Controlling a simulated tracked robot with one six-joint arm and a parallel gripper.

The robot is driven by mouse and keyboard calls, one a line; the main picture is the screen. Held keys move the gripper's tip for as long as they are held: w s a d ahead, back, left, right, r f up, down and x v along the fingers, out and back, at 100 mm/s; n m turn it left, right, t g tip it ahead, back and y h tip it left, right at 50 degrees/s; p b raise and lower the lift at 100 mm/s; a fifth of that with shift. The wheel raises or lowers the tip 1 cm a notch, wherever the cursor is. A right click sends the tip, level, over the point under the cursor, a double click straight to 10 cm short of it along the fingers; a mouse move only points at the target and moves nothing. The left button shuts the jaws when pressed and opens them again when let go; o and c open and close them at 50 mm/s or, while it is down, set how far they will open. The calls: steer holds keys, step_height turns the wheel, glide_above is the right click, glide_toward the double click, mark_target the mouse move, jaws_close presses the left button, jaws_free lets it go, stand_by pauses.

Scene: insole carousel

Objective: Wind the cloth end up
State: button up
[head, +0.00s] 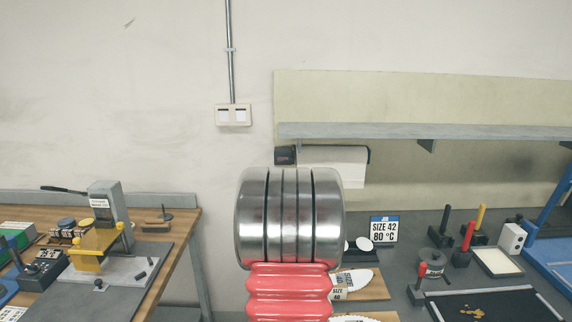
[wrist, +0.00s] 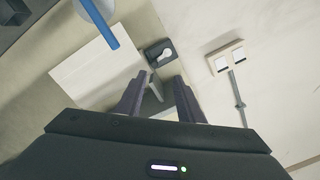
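A white cloth (head: 334,167) hangs from a roll on the wall under the shelf in the head view. A dark box (head: 285,155) sits at the roll's left end. In the wrist view, which is turned about upside down, the pale cloth (wrist: 88,72) fills the left. The dark box (wrist: 153,48) with a small white part (wrist: 166,55) on its face lies just beyond my fingertips. My gripper (wrist: 160,78) is open, its two dark fingers apart. I see no object clearly held between them. My gripper is hidden in the head view behind my arm.
A grey shelf (head: 360,131) runs above the roll. A wall socket (head: 233,115) is left of it, also in the wrist view (wrist: 228,60). A blue bar (wrist: 98,22) crosses the wrist view's top left. Benches below carry tools and a size sign (head: 384,229).

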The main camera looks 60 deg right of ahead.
mark_target(291, 161)
steer(key=shift+s+d, duration=0.65)
steer(key=shift+x, duration=6.85)
steer(key=shift+c, duration=0.2)
